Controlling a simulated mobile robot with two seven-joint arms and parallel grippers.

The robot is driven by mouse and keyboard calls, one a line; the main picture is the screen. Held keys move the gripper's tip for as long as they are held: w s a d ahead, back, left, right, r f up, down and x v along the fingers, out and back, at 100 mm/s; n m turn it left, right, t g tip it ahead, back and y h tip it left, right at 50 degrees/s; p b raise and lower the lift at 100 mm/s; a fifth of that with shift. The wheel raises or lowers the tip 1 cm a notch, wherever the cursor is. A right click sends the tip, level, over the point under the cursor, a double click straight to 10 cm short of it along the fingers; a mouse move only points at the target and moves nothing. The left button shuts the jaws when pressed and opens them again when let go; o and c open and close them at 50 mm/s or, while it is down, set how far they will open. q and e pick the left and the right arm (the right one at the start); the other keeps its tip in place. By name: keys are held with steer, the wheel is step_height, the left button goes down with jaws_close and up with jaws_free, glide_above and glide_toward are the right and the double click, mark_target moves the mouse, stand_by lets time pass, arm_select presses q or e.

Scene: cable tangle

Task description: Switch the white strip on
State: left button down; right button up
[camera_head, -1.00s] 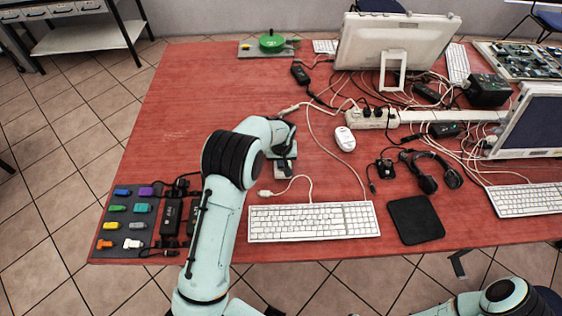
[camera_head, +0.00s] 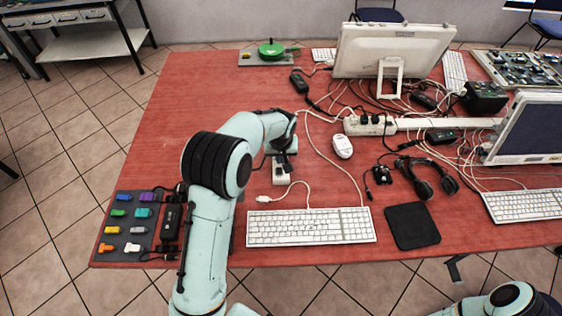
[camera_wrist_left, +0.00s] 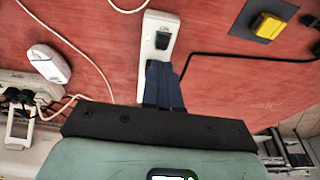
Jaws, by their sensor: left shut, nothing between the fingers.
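A short white strip (camera_head: 281,176) lies on the red table left of the mouse. The left wrist view shows the strip (camera_wrist_left: 152,58) with a black switch (camera_wrist_left: 163,41) in its face. My left gripper (camera_head: 280,160) is over the strip's far part, fingers shut and empty. In the left wrist view its dark fingertips (camera_wrist_left: 164,66) are just short of the switch and hide part of the strip. I cannot tell whether they touch it, or whether the switch is on. A longer white strip (camera_head: 392,124) with plugs in it lies farther back right. My right gripper is out of view.
A white keyboard (camera_head: 310,227) and a loose white cable (camera_head: 292,188) lie near the strip. A white mouse (camera_head: 342,147), headphones (camera_head: 425,175) and a black pad (camera_head: 412,226) are to the right. A yellow block (camera_wrist_left: 268,25) shows in the left wrist view.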

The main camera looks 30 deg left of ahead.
arm_select(q)
steer(key=r, duration=0.1)
steer(key=s+r, duration=0.1)
steer(key=s+d+r, duration=0.1)
steer(key=r, duration=0.1)
steer(key=shift+s+r, duration=0.1)
steer(key=shift+s, duration=0.1)
stand_by(0.4)
